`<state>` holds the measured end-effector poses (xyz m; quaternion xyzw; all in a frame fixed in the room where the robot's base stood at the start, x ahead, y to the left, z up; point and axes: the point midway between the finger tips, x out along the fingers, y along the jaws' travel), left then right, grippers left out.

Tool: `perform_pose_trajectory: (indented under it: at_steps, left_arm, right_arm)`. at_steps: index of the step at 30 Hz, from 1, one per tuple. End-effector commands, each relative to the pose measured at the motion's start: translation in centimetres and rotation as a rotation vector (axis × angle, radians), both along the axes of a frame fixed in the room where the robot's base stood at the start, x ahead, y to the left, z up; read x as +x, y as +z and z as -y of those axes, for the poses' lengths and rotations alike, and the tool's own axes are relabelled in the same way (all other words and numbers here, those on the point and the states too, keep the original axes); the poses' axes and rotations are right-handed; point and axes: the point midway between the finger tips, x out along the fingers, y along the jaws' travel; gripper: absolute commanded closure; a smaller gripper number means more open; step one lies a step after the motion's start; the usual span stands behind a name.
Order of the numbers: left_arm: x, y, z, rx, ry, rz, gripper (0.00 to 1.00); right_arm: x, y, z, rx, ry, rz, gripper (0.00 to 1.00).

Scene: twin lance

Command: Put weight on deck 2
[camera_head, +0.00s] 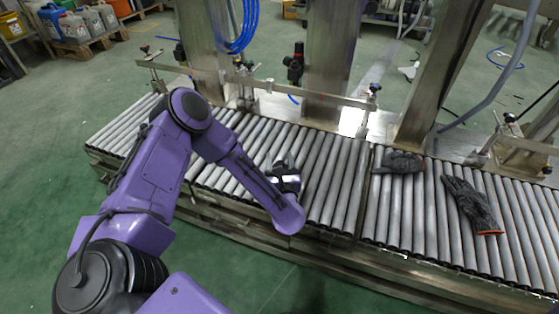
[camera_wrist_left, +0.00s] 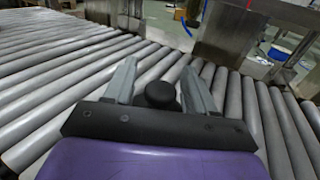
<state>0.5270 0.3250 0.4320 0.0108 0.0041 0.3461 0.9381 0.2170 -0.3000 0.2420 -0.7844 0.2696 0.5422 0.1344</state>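My left gripper (camera_head: 284,170) is low over the roller conveyor (camera_head: 335,190), left of the join between two roller sections. In the left wrist view its two grey fingers (camera_wrist_left: 160,84) stand apart. A dark round-topped thing (camera_wrist_left: 160,95), possibly the weight, sits between them, with a gap visible on each side. Its lower part is hidden behind the gripper's black bar. In the head view my own arm hides most of that spot. No label marks deck 2, so I cannot tell which part it is. My right gripper is not in view.
Two grey gloves lie on the right roller section, one near the join (camera_head: 402,162) and one further right (camera_head: 470,205). A metal rail (camera_head: 310,95) and steel posts (camera_head: 333,60) stand behind the rollers. Rollers between my gripper and the join are bare.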

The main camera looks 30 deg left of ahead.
Motion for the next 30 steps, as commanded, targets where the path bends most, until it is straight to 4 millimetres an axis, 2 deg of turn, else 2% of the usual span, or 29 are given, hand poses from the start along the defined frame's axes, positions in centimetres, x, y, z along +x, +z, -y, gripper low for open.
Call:
perform_pose_trajectory:
  at_steps: [6, 8, 15, 21, 30]
  left_arm:
    - [0.0, 0.5, 0.0, -0.001, 0.000, 0.001, 0.45]
    - [-0.4, 0.4, 0.6, 0.001, -0.004, -0.001, 0.45]
    - [-4.8, 0.6, 4.5, 0.004, -0.012, -0.002, 0.45]
    - [-7.7, 0.5, 6.8, 0.003, -0.008, -0.001, 0.45]
    - [-9.2, 0.3, 7.8, 0.000, 0.000, 0.000, 0.45]
  right_arm:
    - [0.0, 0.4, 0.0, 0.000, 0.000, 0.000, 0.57]
    - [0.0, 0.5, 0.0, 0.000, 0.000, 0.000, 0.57]
    - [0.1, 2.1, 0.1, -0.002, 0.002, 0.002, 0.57]
    - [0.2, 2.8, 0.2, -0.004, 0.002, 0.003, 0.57]
    - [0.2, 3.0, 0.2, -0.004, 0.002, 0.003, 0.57]
